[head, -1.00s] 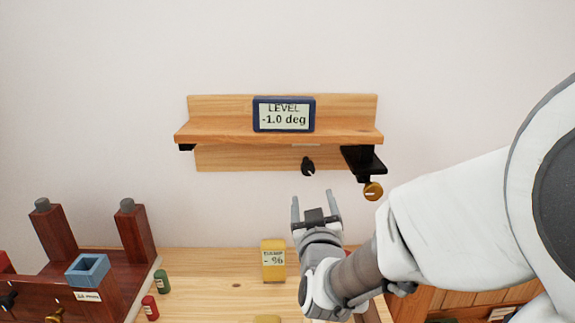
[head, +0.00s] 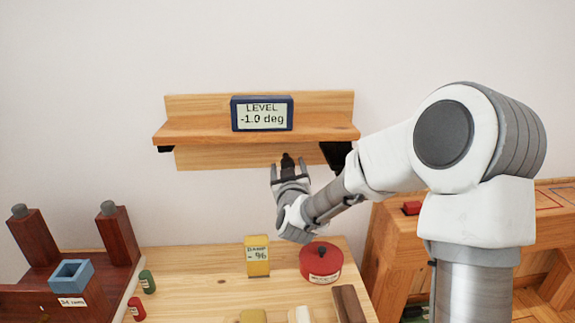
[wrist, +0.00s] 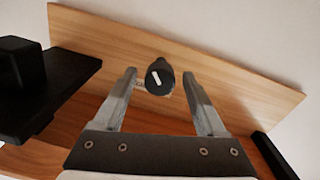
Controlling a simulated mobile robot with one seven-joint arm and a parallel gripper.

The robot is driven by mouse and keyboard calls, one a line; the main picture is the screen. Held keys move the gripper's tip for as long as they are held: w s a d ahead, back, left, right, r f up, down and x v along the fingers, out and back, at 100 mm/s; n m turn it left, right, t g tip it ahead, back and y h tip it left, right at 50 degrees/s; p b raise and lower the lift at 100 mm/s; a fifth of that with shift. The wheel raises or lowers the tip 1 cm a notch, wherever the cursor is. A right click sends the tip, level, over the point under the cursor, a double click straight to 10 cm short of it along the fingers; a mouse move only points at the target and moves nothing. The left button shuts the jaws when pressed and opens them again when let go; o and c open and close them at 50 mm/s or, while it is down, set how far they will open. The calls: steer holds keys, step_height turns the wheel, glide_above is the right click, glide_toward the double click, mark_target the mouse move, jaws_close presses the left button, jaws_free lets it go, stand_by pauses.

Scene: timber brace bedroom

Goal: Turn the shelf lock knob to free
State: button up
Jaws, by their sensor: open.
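The shelf lock knob is a small black knob (head: 287,161) on the wooden back board under the shelf (head: 200,133). In the wrist view the knob (wrist: 160,77) has a white pointer line, tilted from vertical. My gripper (head: 288,167) is open just below and in front of it. In the wrist view my gripper's fingers (wrist: 164,90) stand to either side of the knob, apart from it. A level display (head: 262,114) on the shelf reads -1.0 deg.
A black bracket (wrist: 22,88) juts out at the left in the wrist view. Below, the bench (head: 205,270) holds a yellow meter (head: 257,257) and a red round container (head: 321,264). Dark red wooden posts (head: 118,233) stand at the left.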

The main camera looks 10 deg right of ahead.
steer(key=shift+w, duration=0.75)
steer(key=shift+c, duration=0.3)
jaws_close()
